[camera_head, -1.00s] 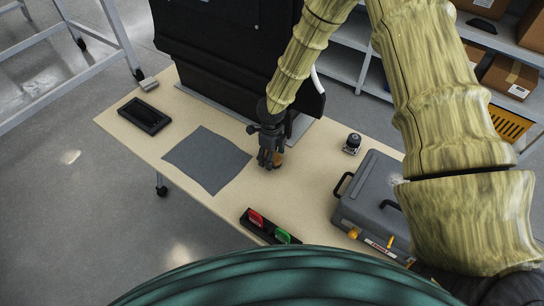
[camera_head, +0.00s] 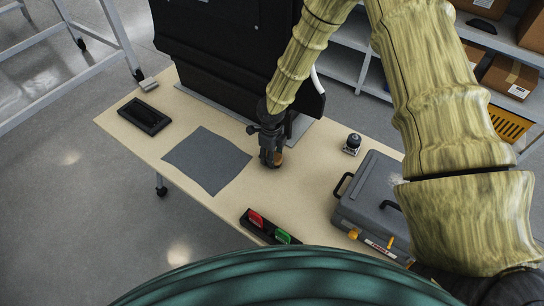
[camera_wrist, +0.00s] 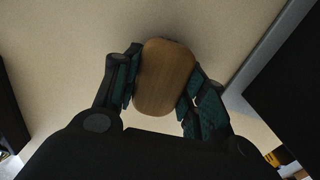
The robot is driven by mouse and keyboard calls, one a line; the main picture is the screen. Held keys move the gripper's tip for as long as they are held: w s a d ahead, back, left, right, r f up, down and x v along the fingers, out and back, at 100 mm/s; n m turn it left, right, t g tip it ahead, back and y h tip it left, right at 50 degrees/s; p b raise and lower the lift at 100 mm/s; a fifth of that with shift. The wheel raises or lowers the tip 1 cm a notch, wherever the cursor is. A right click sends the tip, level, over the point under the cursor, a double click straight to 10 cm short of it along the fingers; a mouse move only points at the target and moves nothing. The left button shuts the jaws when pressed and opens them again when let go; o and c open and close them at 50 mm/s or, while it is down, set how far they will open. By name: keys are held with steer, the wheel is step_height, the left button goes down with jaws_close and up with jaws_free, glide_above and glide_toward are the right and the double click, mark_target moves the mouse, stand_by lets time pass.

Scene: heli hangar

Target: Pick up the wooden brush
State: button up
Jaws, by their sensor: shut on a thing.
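The wooden brush (camera_wrist: 165,78) shows in the wrist view as a brown, rounded wooden block between my two finger pads. My gripper (camera_wrist: 163,95) is shut on it, one finger on each side. In the head view my gripper (camera_head: 271,160) points down at the table, right of the grey cloth. A small bit of the brown brush (camera_head: 279,158) shows beside the fingers there. The brush's underside is hidden, and I cannot tell whether it touches the table.
On the table (camera_head: 305,185) are a grey cloth (camera_head: 207,160), a black tray (camera_head: 144,116), a black holder with red and green items (camera_head: 268,228), a small dark-topped object (camera_head: 352,144) and a grey case (camera_head: 375,205). A large black panel (camera_head: 225,50) stands behind my gripper.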

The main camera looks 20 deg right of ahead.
step_height(320, 180, up, 10)
steer(key=shift+f+b, duration=0.15)
steer(key=shift+b, duration=0.85)
steer(key=o, duration=0.5)
steer(key=c, duration=0.4)
